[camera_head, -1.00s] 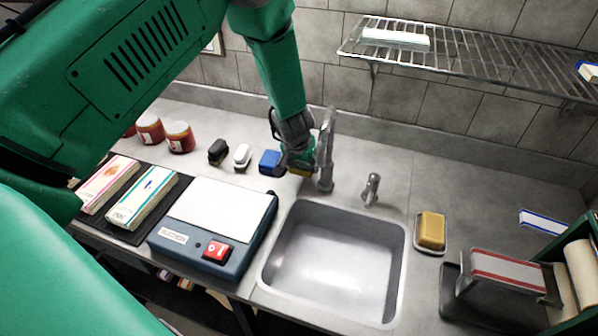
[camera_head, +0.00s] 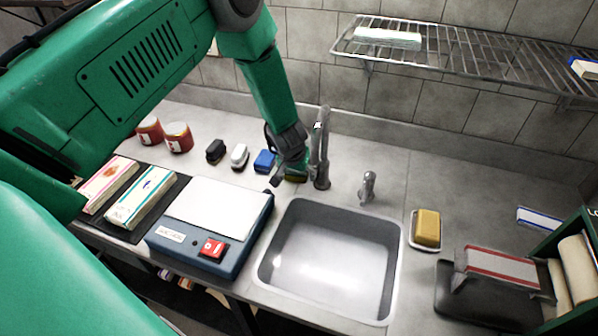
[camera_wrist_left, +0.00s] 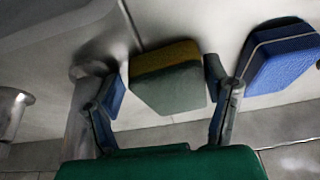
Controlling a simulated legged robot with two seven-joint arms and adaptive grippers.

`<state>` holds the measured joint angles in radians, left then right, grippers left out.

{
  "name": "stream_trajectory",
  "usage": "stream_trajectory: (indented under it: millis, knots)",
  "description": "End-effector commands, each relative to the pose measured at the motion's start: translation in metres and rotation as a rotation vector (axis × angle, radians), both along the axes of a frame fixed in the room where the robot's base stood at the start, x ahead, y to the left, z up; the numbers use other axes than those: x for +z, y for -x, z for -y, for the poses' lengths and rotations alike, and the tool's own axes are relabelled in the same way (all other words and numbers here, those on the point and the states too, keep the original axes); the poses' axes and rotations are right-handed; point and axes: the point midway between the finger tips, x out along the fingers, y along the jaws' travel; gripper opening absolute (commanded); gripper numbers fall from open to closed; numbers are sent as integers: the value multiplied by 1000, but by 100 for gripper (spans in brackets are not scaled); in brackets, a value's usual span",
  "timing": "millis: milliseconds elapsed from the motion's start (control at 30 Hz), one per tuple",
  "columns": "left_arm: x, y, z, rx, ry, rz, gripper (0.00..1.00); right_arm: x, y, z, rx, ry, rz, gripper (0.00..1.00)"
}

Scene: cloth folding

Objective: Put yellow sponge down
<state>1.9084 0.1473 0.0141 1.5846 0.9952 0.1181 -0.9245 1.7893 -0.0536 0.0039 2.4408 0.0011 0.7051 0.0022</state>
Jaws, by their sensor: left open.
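The yellow sponge (camera_wrist_left: 165,82), with a grey-green side, sits between the spread fingers of my left gripper (camera_wrist_left: 163,90) in the left wrist view. A gap shows at its left side; whether the right finger touches it is unclear. In the head view the sponge (camera_head: 296,178) is mostly hidden below my left gripper (camera_head: 290,171), by the counter behind the sink and left of the faucet. It appears to rest on the counter. My right gripper is not in view.
The faucet (camera_head: 319,150) stands close right of my left gripper. A blue sponge (camera_head: 264,161) lies close left. The sink (camera_head: 330,262) is in front. A yellow block (camera_head: 427,228) sits in a dish on the right. A blue-sided device (camera_head: 212,232) stands left of the sink.

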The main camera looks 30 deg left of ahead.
Motion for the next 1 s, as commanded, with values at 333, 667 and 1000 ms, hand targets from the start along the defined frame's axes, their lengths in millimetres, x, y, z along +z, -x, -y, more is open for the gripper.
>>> stream_trajectory:
  millis: [333, 667, 1000]
  knots:
    - [0, -2, -1, 1, 6, 3, 74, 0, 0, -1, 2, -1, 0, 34]
    - [3, -1, 4, -1, -1, 3, 74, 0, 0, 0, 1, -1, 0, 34]
    - [47, 16, 4, -2, 4, 5, 74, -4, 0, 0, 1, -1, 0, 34]
